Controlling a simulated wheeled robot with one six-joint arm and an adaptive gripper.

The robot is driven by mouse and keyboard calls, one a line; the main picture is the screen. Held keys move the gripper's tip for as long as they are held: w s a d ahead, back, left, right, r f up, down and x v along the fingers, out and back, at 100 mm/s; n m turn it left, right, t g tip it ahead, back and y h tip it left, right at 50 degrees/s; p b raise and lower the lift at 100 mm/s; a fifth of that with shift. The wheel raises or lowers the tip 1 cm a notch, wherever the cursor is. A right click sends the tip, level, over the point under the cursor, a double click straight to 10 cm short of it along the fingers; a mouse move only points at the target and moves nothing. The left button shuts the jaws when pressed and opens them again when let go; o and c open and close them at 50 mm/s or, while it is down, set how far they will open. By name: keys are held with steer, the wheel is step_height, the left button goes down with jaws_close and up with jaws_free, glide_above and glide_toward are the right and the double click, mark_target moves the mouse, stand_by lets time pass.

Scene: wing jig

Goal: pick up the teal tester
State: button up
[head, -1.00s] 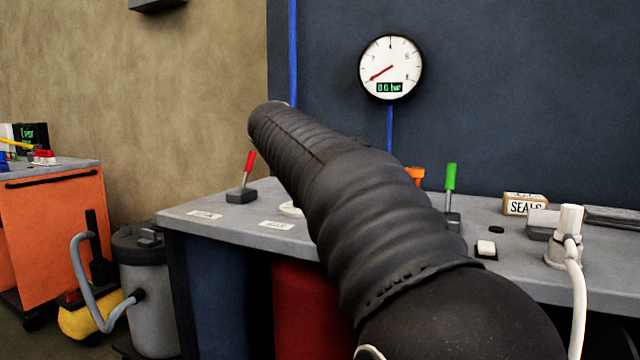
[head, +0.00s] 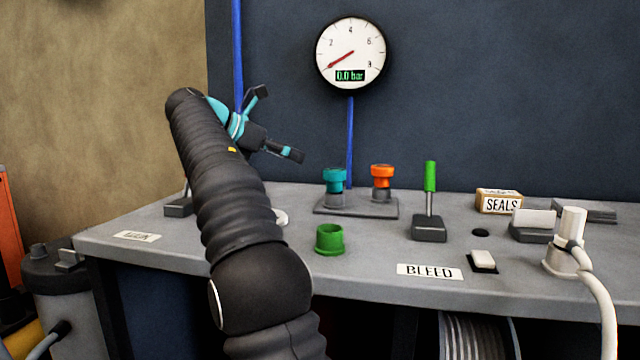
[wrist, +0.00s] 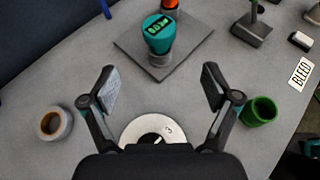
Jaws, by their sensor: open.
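The teal tester (head: 335,180) stands upright on a grey base plate (head: 357,209) on the bench, left of an orange-topped one (head: 382,178). In the wrist view the teal tester (wrist: 158,34) shows a small green display on its top. It stands beyond my fingertips, between their lines. My gripper (wrist: 159,74) is open and empty, its two fingers spread wide. In the head view my gripper (head: 280,124) is raised above the bench, left of the tester and apart from it.
A green ring-shaped cup (head: 329,239) stands in front of the plate. A green-handled lever (head: 430,205) is to its right, with a SEALS box (head: 499,201) farther right. The wrist view shows a tape-like roll (wrist: 54,123) at left and a white disc (wrist: 150,132) near my gripper.

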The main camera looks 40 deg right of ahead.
glide_toward(335, 170)
steer(key=x, duration=0.5)
steer(key=shift+w+a+f, duration=0.15)
steer(key=shift+w+f, duration=0.15)
steer(key=shift+f, duration=0.05)
steer(key=shift+r+x, duration=0.2)
steer(key=shift+x, duration=2.45)
steer(key=shift+s, duration=0.15)
steer(key=c, duration=1.5)
steer(key=shift+r, duration=0.2)
